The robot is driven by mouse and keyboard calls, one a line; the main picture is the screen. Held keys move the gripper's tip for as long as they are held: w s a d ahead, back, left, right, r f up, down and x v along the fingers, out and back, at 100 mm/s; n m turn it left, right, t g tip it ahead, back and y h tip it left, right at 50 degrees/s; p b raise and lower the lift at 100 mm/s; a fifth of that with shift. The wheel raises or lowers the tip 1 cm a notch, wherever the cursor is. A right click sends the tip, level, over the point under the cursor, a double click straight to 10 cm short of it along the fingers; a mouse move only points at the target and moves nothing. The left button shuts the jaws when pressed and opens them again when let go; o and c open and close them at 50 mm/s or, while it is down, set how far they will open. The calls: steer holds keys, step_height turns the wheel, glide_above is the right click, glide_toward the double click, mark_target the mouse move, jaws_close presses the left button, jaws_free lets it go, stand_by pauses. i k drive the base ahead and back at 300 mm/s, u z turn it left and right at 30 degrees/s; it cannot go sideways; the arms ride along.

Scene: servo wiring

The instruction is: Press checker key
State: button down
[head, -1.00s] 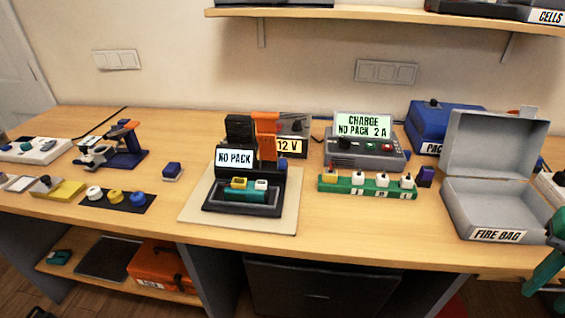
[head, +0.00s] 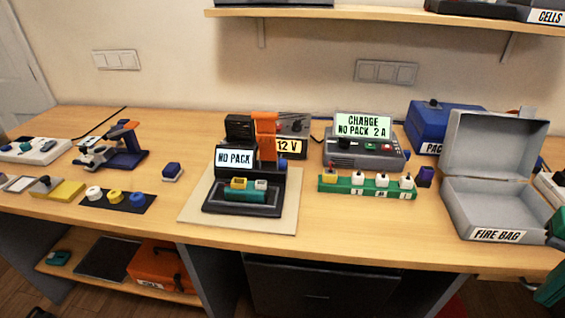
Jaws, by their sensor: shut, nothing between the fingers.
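The checker (head: 212,197) is a dark stand on a pale mat (head: 190,205) at the middle of the bench. Its screen (head: 235,158) reads NO PACK. Its low cradle holds a teal block (head: 245,195) with a yellow and a white piece above it. A small blue part (head: 282,164) shows at the checker's right side; I cannot tell whether it is the key. My gripper is not in view. Only a teal part of my arm (head: 553,290) shows at the right edge, apart from the checker.
Behind the checker stand an orange upright (head: 265,125) and a 12 V box (head: 292,127). To the right are a green connector rail (head: 342,186), a charger (head: 364,150) and an open grey fire bag box (head: 480,208). The bench front (head: 330,225) is bare.

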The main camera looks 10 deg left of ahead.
mark_target(282, 162)
steer(key=k, duration=1.25)
steer(key=u, duration=0.45)
steer(key=i, duration=1.7)
steer(key=z, duration=0.4)
